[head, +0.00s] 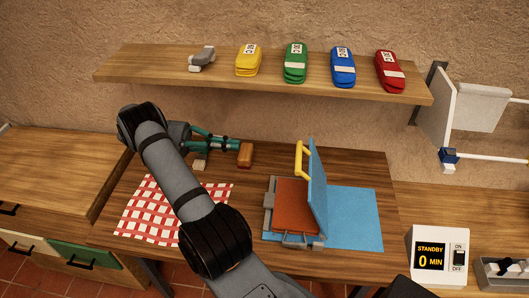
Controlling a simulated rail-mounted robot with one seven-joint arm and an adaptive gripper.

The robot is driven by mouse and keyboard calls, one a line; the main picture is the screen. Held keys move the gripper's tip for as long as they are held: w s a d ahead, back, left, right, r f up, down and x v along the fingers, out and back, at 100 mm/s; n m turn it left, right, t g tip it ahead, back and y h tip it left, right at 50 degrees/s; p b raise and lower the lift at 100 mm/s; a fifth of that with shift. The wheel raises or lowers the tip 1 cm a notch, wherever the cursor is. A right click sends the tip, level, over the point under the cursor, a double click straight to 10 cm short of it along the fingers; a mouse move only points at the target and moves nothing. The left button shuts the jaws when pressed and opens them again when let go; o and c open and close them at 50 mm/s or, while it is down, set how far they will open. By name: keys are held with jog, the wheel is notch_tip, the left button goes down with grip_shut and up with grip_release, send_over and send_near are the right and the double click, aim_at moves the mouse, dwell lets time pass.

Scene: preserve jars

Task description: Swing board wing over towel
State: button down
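A blue board lies on the brown table, its flat right part (352,218) resting on the top. Its blue wing (318,190) stands nearly upright, with a yellow handle (301,160) on its upper left side. A flat red-brown piece (292,207), perhaps the towel, lies left of the wing in a grey frame. My gripper (236,145), with teal fingers, is left of the wing and apart from the handle. Its tips are beside or over an orange-brown block (246,155); whether they touch it or are parted is unclear.
A red-checked cloth (150,210) lies on the left, partly behind my arm. A shelf (150,67) above holds several coloured packs. A white display box (438,255) reads "STANDBY 0 MIN". White panels (480,107) are on the right wall.

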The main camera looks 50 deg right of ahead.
jog(key=p, duration=0.1)
send_near(299, 156)
jog(key=x, duration=0.4)
jog(key=shift+p+x, duration=0.3)
jog(key=shift+x, duration=0.7)
jog(key=shift+d, duration=0.1)
jog(key=shift+s+d+r, duration=0.45)
jog(key=shift+s+r, duration=0.05)
jog(key=shift+s, duration=0.2)
jog(key=v, duration=1.4)
jog(key=shift+r, duration=0.4)
